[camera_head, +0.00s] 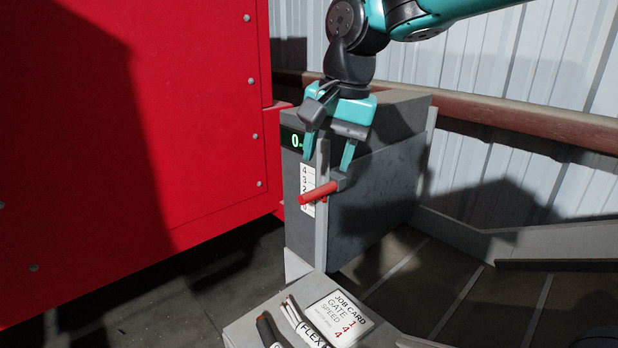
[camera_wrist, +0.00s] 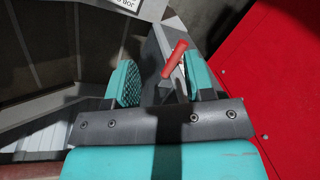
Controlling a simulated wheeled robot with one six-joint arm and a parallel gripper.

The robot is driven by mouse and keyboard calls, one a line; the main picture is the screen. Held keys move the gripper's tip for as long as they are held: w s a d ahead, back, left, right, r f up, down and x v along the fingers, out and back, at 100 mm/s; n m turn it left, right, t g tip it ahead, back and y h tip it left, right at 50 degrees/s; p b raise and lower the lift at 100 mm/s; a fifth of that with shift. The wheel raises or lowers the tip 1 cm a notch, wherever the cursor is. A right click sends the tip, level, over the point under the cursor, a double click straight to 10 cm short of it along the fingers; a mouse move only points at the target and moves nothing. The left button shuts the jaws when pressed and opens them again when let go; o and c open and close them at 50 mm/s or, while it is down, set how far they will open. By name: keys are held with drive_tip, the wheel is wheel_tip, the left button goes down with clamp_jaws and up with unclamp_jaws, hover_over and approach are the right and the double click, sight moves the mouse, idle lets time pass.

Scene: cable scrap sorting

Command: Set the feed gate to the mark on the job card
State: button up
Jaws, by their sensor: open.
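The feed gate's red handle (camera_head: 318,193) sticks out from the front of the grey box, over a white scale (camera_head: 307,178). The scale shows 4, 3 and 2; the handle covers part of the lower marks, so its exact setting cannot be told. The job card (camera_head: 340,318) lies on a sloped ledge below; it appears to read gate 1, speed 4. My gripper (camera_head: 328,160) is open and empty, pointing down just above the handle. In the wrist view the handle (camera_wrist: 176,58) shows between and beyond the fingers, apart from them.
A grey box (camera_head: 378,180) carries a green-digit display (camera_head: 296,141) reading 0. A large red machine (camera_head: 130,130) fills the left. A brown rail (camera_head: 540,120) runs along the back wall. A dark slatted surface (camera_head: 440,285) lies right.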

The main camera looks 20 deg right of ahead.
drive_tip(key=w+d+r+m+h+p, duration=0.1)
drive_tip(key=w+d+r+m, duration=0.2)
drive_tip(key=w+r+m, duration=0.3)
drive_tip(key=p, duration=0.4)
approach(313, 191)
drive_tip(key=shift+m, duration=0.4)
drive_tip(key=f, duration=0.3)
drive_tip(key=w+f, duration=0.1)
drive_tip(key=f, duration=0.5)
drive_tip(key=shift+w+a+f, duration=0.15)
drive_tip(key=shift+a+f, duration=0.05)
drive_tip(key=shift+a, duration=0.2)
drive_tip(key=shift+f, duration=0.1)
clamp_jaws()
